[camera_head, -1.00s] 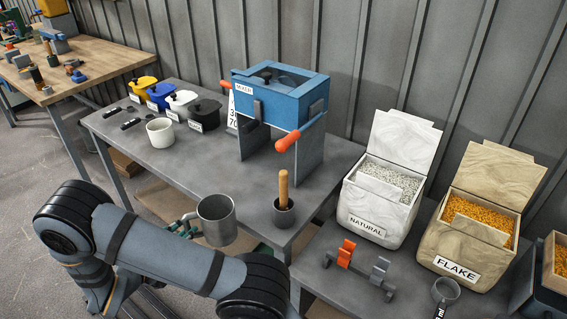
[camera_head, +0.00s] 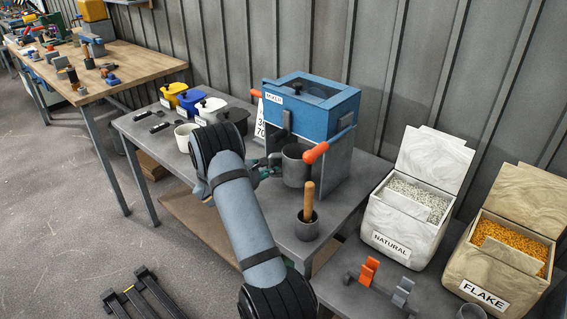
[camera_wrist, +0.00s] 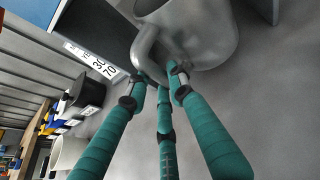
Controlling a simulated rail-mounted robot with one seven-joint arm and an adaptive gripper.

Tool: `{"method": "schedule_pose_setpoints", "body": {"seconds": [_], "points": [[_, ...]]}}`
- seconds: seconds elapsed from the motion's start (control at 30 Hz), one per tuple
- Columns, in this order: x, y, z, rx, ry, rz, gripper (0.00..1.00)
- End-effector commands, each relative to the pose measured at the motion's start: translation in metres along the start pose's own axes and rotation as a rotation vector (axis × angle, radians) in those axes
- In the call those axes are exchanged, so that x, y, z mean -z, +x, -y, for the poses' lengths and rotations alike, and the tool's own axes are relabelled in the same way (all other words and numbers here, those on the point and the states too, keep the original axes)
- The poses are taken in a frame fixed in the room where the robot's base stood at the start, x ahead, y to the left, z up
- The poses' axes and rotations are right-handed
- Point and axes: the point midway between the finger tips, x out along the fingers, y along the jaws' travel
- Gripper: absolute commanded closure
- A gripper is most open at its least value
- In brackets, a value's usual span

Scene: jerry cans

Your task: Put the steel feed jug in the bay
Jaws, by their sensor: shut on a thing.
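The steel feed jug (camera_head: 294,165) is a grey metal cup with a handle. It stands upright in the open space under the blue mixer (camera_head: 312,104), between its side supports. In the wrist view the jug (camera_wrist: 205,35) fills the top, and my gripper (camera_wrist: 160,82) is shut on its handle. In the head view my gripper (camera_head: 268,168) is partly hidden by my arm. The gap under the mixer looks like the bay. I cannot tell whether the jug's base touches the table.
A dark pot with a wooden pestle (camera_head: 307,215) stands just in front of the mixer. Coloured lidded tubs and a white cup (camera_head: 186,137) stand to the left. Natural (camera_head: 405,225) and flake (camera_head: 490,285) bins stand right.

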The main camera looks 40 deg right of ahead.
Motion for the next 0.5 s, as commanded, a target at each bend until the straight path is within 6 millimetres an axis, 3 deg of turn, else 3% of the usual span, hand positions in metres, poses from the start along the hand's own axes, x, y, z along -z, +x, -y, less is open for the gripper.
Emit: {"method": "schedule_pose_setpoints", "body": {"seconds": [0.2, 0.5], "points": [[-0.024, 0.051, 0.000, 0.001, 0.002, 0.002, 1.00], [-0.035, 0.080, 0.000, 0.001, 0.002, 0.002, 1.00]]}}
